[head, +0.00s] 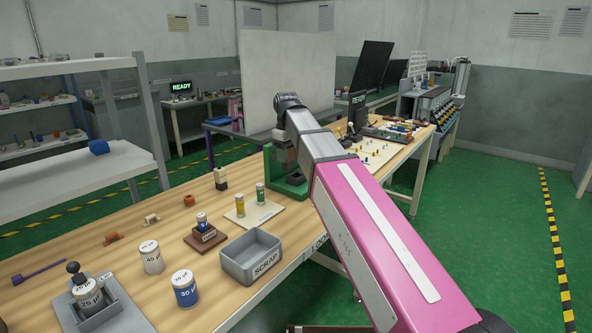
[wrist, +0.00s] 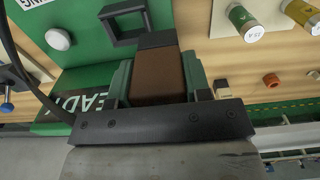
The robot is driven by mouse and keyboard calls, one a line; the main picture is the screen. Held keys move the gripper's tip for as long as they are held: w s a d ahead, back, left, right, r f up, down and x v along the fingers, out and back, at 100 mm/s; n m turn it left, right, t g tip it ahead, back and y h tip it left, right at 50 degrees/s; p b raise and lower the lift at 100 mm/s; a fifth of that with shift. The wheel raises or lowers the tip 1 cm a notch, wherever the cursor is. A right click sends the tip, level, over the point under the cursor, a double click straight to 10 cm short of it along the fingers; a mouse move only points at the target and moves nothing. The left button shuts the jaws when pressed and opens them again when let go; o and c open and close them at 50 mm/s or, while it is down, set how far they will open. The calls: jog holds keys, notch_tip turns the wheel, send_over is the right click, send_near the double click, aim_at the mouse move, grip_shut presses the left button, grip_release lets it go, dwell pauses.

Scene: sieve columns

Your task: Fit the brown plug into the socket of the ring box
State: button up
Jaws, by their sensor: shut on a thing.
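My gripper (wrist: 157,82) is shut on the brown plug (wrist: 158,72), with a green finger on each side of it. The plug has a dark grey end that points away from my wrist. The green ring box (wrist: 80,75) lies beyond it in the wrist view. Its socket, a dark square ring (wrist: 105,17), shows just above and left of the plug's end. The plug appears apart from the ring, but the gap in depth is hard to tell. In the head view the green ring box (head: 290,190) stands on the bench, and my arm partly hides it and the gripper.
A white round knob (wrist: 58,39) sits left of the socket. A board with two small labelled bottles (head: 262,215) lies near the ring box. A grey SCRAP bin (head: 251,275) stands at the bench's front edge. A pale upright panel (head: 290,75) rises behind the bench.

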jog(key=w+d+f, duration=0.2)
jog(key=w, duration=0.1)
jog(key=shift+w+d+f, duration=0.2)
jog(key=shift+d+f, duration=0.15)
jog(key=shift+d, duration=0.05)
jog(key=shift+f, duration=2)
jog(key=shift+f, duration=0.1)
jog(key=o, duration=0.9)
jog(key=shift+o, duration=0.2)
notch_tip(320, 180, up, 12)
jog(key=shift+d, duration=0.1)
